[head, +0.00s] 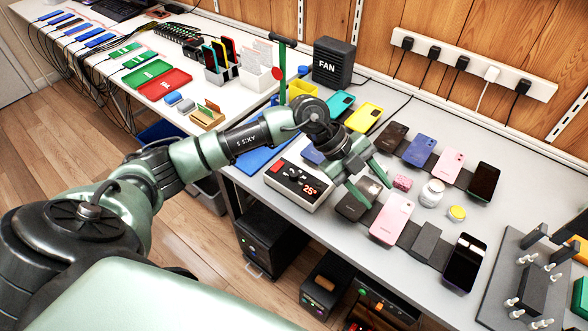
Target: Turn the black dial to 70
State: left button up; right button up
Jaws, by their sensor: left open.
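A small white control box (322,201) with a dark top panel sits near the front edge of the grey table. Its red display (310,190) reads 25°. The black dial (293,173) appears to be on this panel beside the display; its exact setting is too small to read. My left gripper (377,193) is open and empty. It is to the right of the box, above the dark phone and the pink phone, with its green fingers apart and pointing down. It does not touch the dial. My right gripper is not in view.
Several phones lie around the gripper, including a pink one (392,218) and a black one (464,262). A black FAN box (334,62) is at the back. My left arm crosses above the blue mat (258,160).

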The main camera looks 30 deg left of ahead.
pick_arm(q)
jog(key=w+a+f+n+g+y, duration=0.15)
jog(key=a+y, duration=0.45)
jog(key=a, duration=0.7)
jog(key=n+y, duration=0.3)
send_over(294, 173)
jog(key=shift+r, duration=0.2)
notch_tip(294, 173, down, 7)
jog(key=shift+s+r+p, duration=0.1)
jog(key=shift+r+p, duration=0.05)
jog(key=shift+p, duration=0.45)
jog(key=shift+f, duration=0.45)
grip_shut()
